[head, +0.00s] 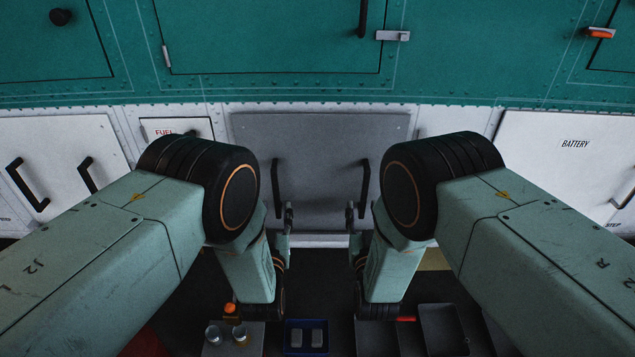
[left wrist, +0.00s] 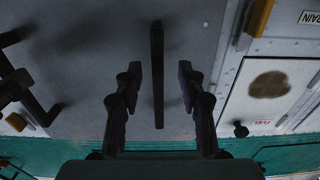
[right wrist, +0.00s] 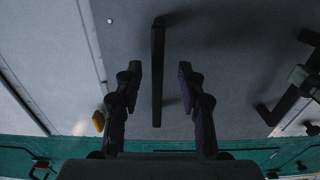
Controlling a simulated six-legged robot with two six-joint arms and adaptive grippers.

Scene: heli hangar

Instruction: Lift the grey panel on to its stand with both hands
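The grey panel (head: 320,140) sits upright in the white lower side of the helicopter, with a black bar handle at its left (head: 277,185) and another at its right (head: 364,185). My left gripper (head: 288,217) is open in front of the left handle. In the left wrist view that handle (left wrist: 158,85) lies between the spread fingers, with gaps on both sides. My right gripper (head: 350,217) is open in front of the right handle. In the right wrist view that handle (right wrist: 158,80) also lies between the fingers, with gaps. I cannot make out the stand.
A white panel with two black handles (head: 60,165) is at left, and a white BATTERY panel (head: 560,150) at right. Below are a blue tray (head: 306,325), metal cups (head: 240,333) and a dark tray (head: 443,325). A FUEL door (head: 175,128) shows behind my left arm.

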